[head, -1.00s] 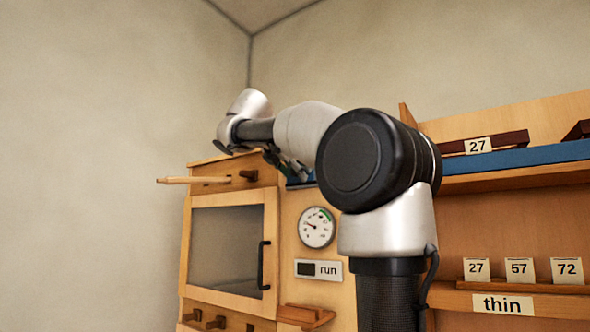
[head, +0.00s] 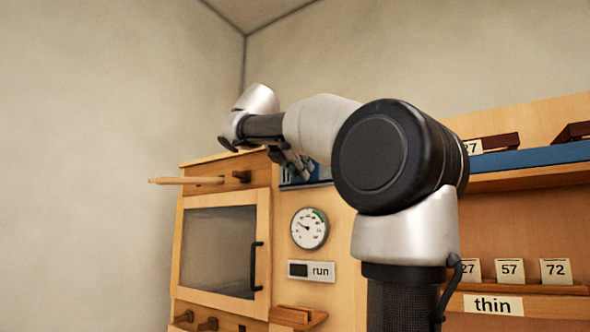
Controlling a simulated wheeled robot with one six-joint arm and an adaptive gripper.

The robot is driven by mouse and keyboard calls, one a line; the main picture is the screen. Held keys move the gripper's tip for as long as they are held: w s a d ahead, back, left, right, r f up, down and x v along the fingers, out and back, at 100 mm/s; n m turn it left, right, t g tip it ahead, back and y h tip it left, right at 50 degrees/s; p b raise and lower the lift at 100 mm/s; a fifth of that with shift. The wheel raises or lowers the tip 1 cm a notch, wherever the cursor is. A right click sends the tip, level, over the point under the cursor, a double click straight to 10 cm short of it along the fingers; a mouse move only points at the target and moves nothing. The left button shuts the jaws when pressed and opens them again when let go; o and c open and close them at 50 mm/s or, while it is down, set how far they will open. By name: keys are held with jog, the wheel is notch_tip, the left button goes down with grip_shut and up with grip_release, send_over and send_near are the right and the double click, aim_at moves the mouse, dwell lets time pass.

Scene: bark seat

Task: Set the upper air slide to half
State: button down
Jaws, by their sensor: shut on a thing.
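The wooden kiln-like box (head: 176,255) stands at the left with a dark glass door. On its top front strip, a pale wooden bar (head: 185,180) sticks out to the left and a dark knob (head: 240,176) sits to its right. This looks like the upper air slide; its markings cannot be read. My gripper (head: 290,164) shows only in part, beyond my arm and near the box's top right corner, right of the knob. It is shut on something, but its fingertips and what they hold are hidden.
Lower dark knobs (head: 207,324) and a small wooden ledge (head: 297,317) show below. Shelves with number cards (head: 510,271) and a "thin" label (head: 493,305) stand at the right.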

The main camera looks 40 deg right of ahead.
jog(key=c, duration=1.1)
grip_release()
jog(key=shift+c, duration=0.2)
jog(key=v, duration=1.2)
jog(key=shift+r, duration=0.1)
